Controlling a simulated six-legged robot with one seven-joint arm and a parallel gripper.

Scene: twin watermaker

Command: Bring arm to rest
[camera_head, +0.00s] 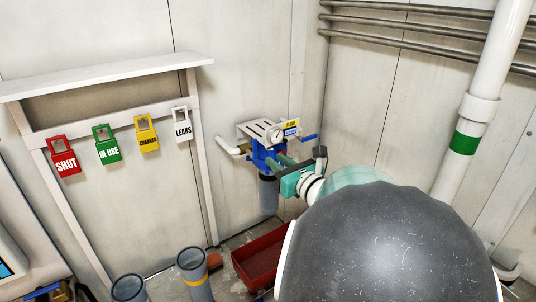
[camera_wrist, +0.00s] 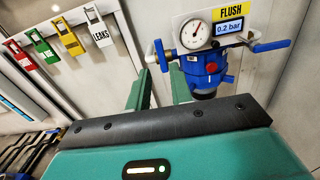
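My gripper (camera_wrist: 159,78) shows its two green fingers apart in the wrist view, with a gap and nothing held between them. In the head view my gripper (camera_head: 276,160) reaches toward the wall, in front of the blue filter unit (camera_head: 259,157). In the wrist view the blue filter unit (camera_wrist: 205,68) lies just beyond and right of the fingers. I cannot tell whether a finger touches it. Its gauge (camera_wrist: 196,34) sits on top, beside a yellow FLUSH label and a display reading 0.2 bar. My arm hides part of the unit in the head view.
Red SHUT (camera_head: 64,157), green IN USE (camera_head: 106,145), yellow (camera_head: 147,134) and white LEAKS (camera_head: 182,126) tags hang on a rack at left. A red bin (camera_head: 258,262) and two grey cylinders (camera_head: 195,275) stand below. A white pipe (camera_head: 483,108) rises at right.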

